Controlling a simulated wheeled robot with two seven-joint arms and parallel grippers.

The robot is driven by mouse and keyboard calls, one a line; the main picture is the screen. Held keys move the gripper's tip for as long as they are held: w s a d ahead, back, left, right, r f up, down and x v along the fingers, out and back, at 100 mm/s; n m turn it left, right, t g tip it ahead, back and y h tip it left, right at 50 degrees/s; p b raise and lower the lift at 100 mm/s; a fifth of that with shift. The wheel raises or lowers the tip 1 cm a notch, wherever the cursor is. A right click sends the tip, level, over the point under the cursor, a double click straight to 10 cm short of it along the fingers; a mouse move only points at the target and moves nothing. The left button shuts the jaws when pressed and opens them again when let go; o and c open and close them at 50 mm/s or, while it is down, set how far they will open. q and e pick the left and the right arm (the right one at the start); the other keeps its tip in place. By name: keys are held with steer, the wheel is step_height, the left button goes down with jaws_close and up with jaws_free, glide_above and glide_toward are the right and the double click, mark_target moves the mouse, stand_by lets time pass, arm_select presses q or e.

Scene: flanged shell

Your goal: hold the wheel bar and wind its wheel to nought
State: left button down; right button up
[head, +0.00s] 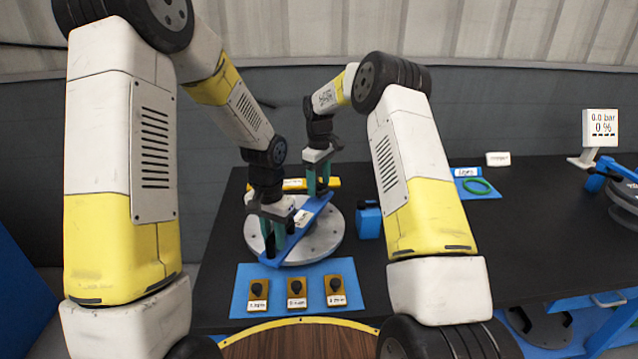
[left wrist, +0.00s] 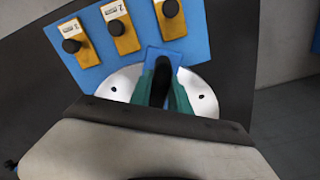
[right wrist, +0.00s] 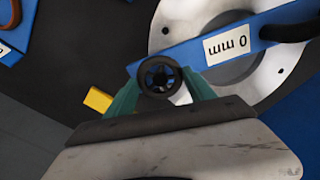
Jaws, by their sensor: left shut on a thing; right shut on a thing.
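The blue wheel bar (head: 322,203) lies across the grey flanged disc (head: 328,240) on the black table. My left gripper (head: 272,240) is shut on the black grip (left wrist: 160,84) at the bar's near end. My right gripper (head: 318,186) is at the far end, its teal fingers shut on the round black wheel (right wrist: 160,76).
A blue mat (head: 243,303) in front holds three gold blocks with black knobs (head: 297,290). A yellow bar (head: 293,184) lies behind the disc. A blue box (head: 369,222) stands right of it. A green ring (head: 477,186) and a display (head: 600,127) showing 0.0 bar, 0 % are further right.

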mark_target(319, 187)
steer(key=shift+n, duration=1.2)
steer(key=o, duration=1.4)
step_height(319, 187, up, 12)
